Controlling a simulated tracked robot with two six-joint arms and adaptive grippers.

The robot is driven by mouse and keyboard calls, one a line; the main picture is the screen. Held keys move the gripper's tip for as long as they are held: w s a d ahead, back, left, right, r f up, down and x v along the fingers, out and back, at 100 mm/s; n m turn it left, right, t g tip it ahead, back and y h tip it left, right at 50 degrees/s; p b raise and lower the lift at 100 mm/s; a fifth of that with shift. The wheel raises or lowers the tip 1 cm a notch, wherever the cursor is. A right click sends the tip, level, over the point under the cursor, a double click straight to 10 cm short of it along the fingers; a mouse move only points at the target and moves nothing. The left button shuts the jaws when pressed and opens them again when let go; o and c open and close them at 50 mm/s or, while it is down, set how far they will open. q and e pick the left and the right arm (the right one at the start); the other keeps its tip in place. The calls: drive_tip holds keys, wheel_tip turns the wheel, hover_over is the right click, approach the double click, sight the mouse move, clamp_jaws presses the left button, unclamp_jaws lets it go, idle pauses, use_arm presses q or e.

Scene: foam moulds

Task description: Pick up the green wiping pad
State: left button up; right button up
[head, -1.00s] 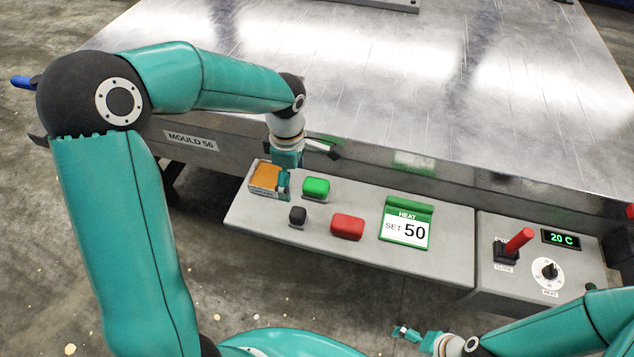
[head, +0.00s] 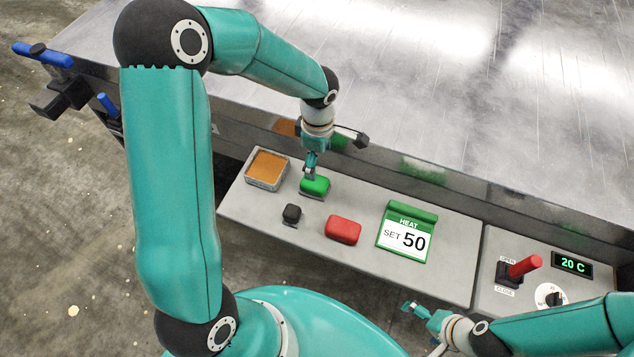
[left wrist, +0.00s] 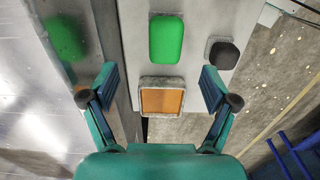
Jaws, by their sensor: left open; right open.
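The green wiping pad (head: 318,188) lies on the grey shelf along the mould's side. My left gripper (head: 309,172) is open, pointing down above the pad and hiding part of its far side. In the left wrist view the pad (left wrist: 166,40) shows whole, ahead of the open, empty fingers (left wrist: 160,82). Whether a fingertip touches the pad I cannot tell. My right gripper (head: 416,308) is open and empty in front of the shelf's near edge.
An orange-filled tray (head: 267,168) is left of the green pad. A black block (head: 291,214) and a red pad (head: 343,229) lie nearer. A heat card (head: 405,233) stands right, then a control box with a red lever (head: 525,266). The mould's metal wall (head: 400,162) rises close behind.

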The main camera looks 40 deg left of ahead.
sight(315, 182)
use_arm(q)
wheel_tip(315, 182, down, 5)
drive_tip(key=shift+s+f, duration=0.1)
drive_tip(key=f, duration=0.1)
drive_tip(key=f+p, duration=0.1)
drive_tip(key=f, duration=0.2)
drive_tip(key=shift+s+a+f+p, duration=0.15)
drive_tip(key=shift+s+p, duration=0.15)
drive_tip(key=shift+s, duration=0.05)
drive_tip(key=shift+f, duration=0.55)
drive_tip(key=c, duration=1.3)
drive_tip(key=shift+c, duration=0.2)
drive_tip(key=shift+r, duration=0.2)
drive_tip(key=shift+w+r, duration=0.1)
drive_tip(key=shift+r, duration=0.15)
wheel_tip(315, 182, up, 19)
drive_tip(key=shift+r+b, duration=0.15)
drive_tip(key=shift+b, duration=0.6)
